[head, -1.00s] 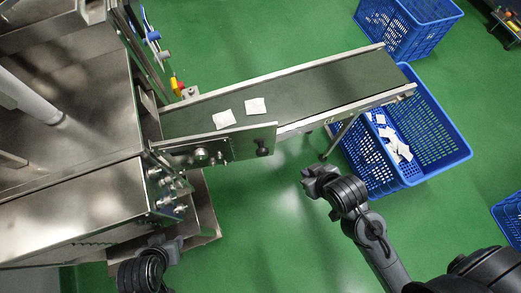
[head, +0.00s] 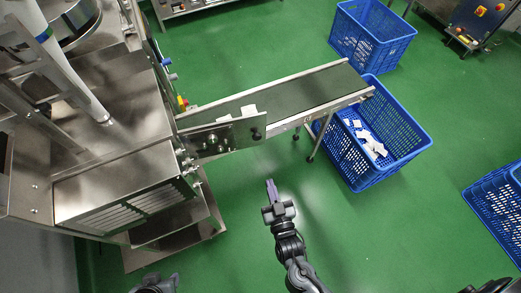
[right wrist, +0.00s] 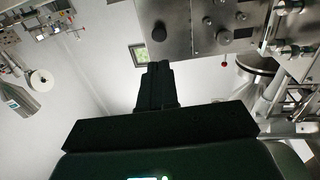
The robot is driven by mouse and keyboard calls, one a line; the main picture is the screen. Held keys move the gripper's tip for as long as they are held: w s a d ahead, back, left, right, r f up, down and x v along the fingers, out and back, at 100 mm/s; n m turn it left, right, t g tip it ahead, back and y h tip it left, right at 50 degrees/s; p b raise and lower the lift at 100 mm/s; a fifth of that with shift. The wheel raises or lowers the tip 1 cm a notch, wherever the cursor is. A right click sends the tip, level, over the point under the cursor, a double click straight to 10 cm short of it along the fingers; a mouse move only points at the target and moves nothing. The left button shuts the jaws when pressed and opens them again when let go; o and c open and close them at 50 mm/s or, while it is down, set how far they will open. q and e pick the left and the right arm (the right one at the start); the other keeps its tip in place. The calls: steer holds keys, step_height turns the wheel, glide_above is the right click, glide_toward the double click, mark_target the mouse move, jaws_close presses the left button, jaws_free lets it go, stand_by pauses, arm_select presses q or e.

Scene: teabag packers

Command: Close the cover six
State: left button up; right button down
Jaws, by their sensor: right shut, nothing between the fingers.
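The stainless steel teabag packing machine (head: 120,175) fills the left of the head view. I cannot tell which of its panels is cover six. My right gripper (head: 270,187) is shut and empty, over the green floor in front of the conveyor and apart from the machine. In the right wrist view, its closed fingers (right wrist: 155,82) point toward a steel panel with dark knobs (right wrist: 205,25), and they touch nothing I can see. My left arm's end (head: 155,284) shows only in part at the bottom edge, and its fingers are out of sight.
A conveyor (head: 300,95) runs right from the machine, with white teabags (head: 249,110) near its start. A blue crate (head: 400,155) holding teabags stands under its far end. Other blue crates (head: 370,35) stand behind and at right. Green floor is open in front.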

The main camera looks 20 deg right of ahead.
steer(key=w+r, duration=0.1)
steer(key=w, duration=0.2)
steer(key=b, duration=0.2)
glide_toward(258, 138)
steer(key=w, duration=0.5)
steer(key=shift+w+d+f, duration=0.1)
steer(key=shift+d+f, duration=0.05)
steer(key=shift+d, duration=0.05)
arm_select(q)
steer(key=shift+w+d+f, duration=0.25)
steer(key=shift+w+f, duration=0.35)
steer(key=shift+f, duration=0.15)
arm_select(e)
steer(key=shift+w+d, duration=0.1)
steer(key=shift+w, duration=0.7)
steer(key=shift+w+d, duration=0.1)
